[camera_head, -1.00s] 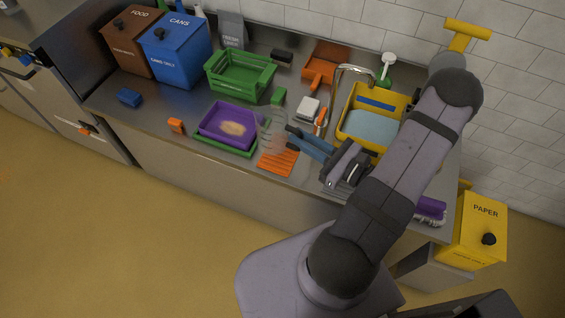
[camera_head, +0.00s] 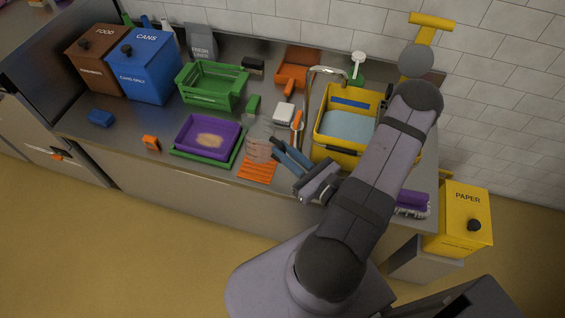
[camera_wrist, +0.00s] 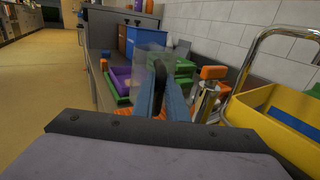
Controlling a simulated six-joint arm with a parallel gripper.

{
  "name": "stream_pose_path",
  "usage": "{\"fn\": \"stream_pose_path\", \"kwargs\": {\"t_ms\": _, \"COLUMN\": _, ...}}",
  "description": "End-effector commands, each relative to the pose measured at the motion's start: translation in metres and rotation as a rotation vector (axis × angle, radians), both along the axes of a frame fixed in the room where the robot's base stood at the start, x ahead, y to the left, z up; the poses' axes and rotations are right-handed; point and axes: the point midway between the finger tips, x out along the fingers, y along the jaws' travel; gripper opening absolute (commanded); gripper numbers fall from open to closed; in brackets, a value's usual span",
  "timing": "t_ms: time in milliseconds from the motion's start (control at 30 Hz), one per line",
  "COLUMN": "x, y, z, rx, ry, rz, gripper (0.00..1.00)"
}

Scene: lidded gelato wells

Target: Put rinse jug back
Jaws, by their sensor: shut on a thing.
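The clear, see-through rinse jug (camera_head: 261,151) shows faintly over the back part of the orange ribbed mat (camera_head: 257,172). My gripper (camera_head: 276,145) has blue fingers and is shut on the jug from its right side. In the wrist view the jug (camera_wrist: 150,62) stands roughly upright beyond the fingertips (camera_wrist: 160,84). A dark piece shows between the fingers; I cannot tell if it is the handle. I cannot tell whether the jug's base touches the mat.
A purple tray (camera_head: 184,146) on a green one lies left of the mat. A yellow basin (camera_head: 322,150) and tap (camera_head: 311,95) stand to the right.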

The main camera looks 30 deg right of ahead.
Motion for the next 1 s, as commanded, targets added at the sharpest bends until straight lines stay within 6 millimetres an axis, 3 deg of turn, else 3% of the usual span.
{"fn": "stream_pose_path", "kwargs": {"t_ms": 367, "x": 0.000, "y": 0.000, "z": -0.015, "rx": 0.000, "ry": -0.001, "rz": 0.000, "gripper": 0.00}}
{"fn": "stream_pose_path", "kwargs": {"t_ms": 700, "x": 0.000, "y": 0.000, "z": -0.051, "rx": 0.001, "ry": -0.001, "rz": 0.001, "gripper": 0.00}}
{"fn": "stream_pose_path", "kwargs": {"t_ms": 1000, "x": 0.000, "y": 0.000, "z": -0.054, "rx": 0.000, "ry": -0.002, "rz": 0.001, "gripper": 0.00}}
